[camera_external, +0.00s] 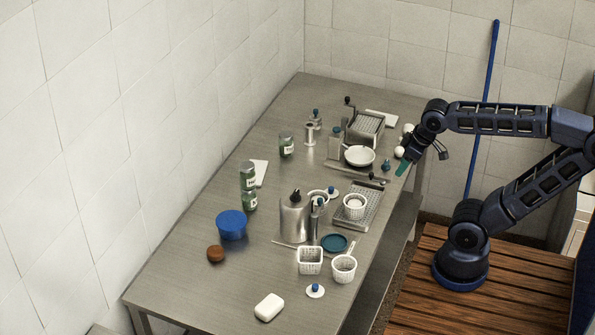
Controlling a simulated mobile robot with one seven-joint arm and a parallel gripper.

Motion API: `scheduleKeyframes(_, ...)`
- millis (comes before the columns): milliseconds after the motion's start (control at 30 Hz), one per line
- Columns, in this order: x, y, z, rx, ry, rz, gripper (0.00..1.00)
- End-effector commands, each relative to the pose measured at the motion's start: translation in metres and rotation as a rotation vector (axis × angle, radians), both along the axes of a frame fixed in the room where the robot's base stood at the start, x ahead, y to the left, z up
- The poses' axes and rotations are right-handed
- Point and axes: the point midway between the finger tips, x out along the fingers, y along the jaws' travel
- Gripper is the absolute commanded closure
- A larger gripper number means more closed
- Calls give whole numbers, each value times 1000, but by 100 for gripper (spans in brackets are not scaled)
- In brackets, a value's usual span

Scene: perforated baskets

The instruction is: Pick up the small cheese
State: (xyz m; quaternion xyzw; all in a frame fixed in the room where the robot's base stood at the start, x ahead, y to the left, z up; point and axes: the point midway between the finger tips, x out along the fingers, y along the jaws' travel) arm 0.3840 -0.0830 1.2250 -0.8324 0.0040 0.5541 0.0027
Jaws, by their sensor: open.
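My gripper (403,168) points down at the right edge of the steel table, with a teal fingertip showing; it is open. Two small white rounded pieces lie close beside it at the table edge: one white piece (399,152) just left of the fingers and another white piece (408,128) further back. Either may be the small cheese; they are too small to tell. A larger white block with rounded edges (269,307) lies alone at the front of the table. I see nothing held between the fingers, though the arm partly hides that spot.
The steel table (180,285) is crowded in the middle. A frying pan (360,156) and a crank-handled device (369,124) stand left of my gripper. White perforated baskets (310,262), a metal canister (294,217), jars and a blue tub (231,225) stand nearer the front.

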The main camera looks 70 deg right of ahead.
Motion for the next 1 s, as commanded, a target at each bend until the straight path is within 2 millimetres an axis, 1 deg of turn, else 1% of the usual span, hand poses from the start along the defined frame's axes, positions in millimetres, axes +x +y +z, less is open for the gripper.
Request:
scheduleKeyframes(167,29,-22,1,9,34,-62,51)
scheduleKeyframes(300,58,-49,0,15,66,-126,51)
scheduleKeyframes(467,88,-84,-6,18,102,-200,51)
scheduleKeyframes(567,105,-108,-12,20,125,-247,51)
scheduleKeyframes(700,127,-145,-23,21,156,-313,51)
scheduleKeyframes(867,148,-191,-40,18,196,-389,51)
scheduleKeyframes(1000,161,-233,-59,15,229,-454,51)
